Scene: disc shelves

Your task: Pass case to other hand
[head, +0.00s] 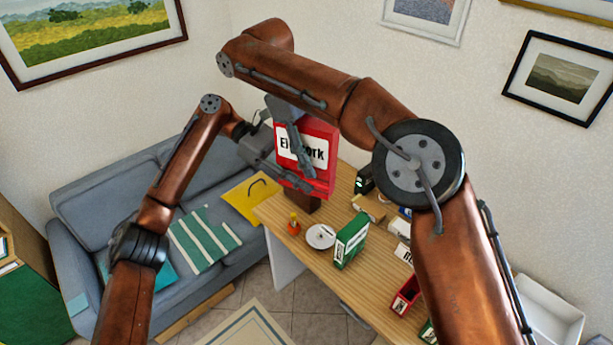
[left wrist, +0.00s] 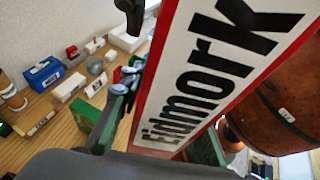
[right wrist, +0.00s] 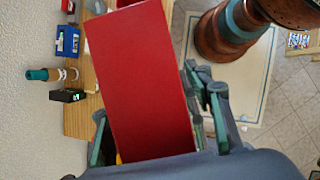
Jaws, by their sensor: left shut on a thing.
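In the right wrist view, the case's plain red face (right wrist: 145,80) lies between the spread fingers of my right gripper (right wrist: 158,125). That gripper is open around the case, with a gap at the left finger. In the head view the right gripper is partly hidden by its own arm and the case.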

